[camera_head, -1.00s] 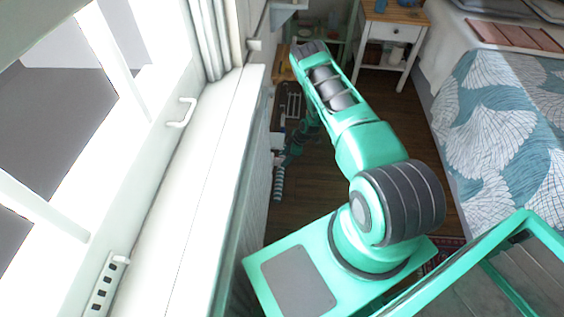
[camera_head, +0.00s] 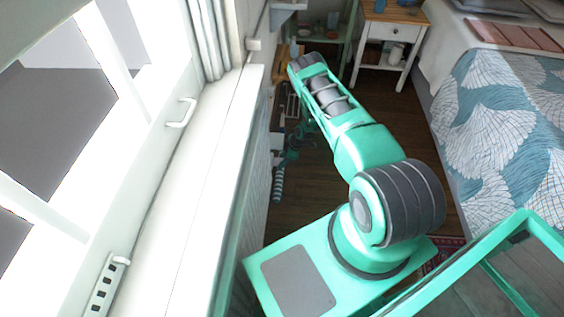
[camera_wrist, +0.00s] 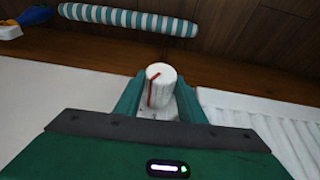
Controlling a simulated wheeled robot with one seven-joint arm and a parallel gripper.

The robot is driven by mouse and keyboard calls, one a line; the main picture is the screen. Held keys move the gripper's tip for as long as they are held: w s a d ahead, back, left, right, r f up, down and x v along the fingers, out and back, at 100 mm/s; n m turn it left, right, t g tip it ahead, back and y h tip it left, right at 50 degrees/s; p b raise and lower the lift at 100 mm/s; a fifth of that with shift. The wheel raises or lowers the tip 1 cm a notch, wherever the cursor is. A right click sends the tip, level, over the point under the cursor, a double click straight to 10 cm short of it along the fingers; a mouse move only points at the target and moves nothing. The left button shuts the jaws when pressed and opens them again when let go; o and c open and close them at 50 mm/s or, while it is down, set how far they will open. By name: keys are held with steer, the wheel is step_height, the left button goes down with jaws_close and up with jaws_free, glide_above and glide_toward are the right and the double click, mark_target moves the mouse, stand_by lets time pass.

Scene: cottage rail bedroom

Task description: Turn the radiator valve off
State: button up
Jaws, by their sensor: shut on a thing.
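The radiator valve (camera_wrist: 160,86) is a white round knob with a red line on its top and side, in the wrist view. My gripper (camera_wrist: 158,98) has one teal finger on each side of the knob and is shut on it. The red line runs down the near side of the knob and slants right across its top. The white ribbed radiator (camera_wrist: 272,122) is to the right of the valve. In the head view my gripper is small and partly hidden low by the wall, so the valve is not clear there.
A blue-and-white striped roll (camera_wrist: 128,19) lies on the wooden floor beyond the valve. In the head view, the window sill (camera_head: 205,190) runs along the left, the bed (camera_head: 500,130) stands right, and a white nightstand (camera_head: 388,32) stands at the back. Dark floor lies between.

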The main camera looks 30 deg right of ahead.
steer(key=shift+s+a+f+n+t+h, duration=0.15)
steer(key=shift+n+t+h, duration=0.1)
steer(key=shift+t+h, duration=0.65)
steer(key=shift+s+r+n+t+h, duration=0.2)
steer(key=shift+t+h, duration=0.3)
steer(key=shift+t, duration=0.8)
steer(key=shift+w+t, duration=0.1)
steer(key=shift+t, duration=0.2)
steer(key=o, duration=1)
steer(key=shift+o, duration=0.2)
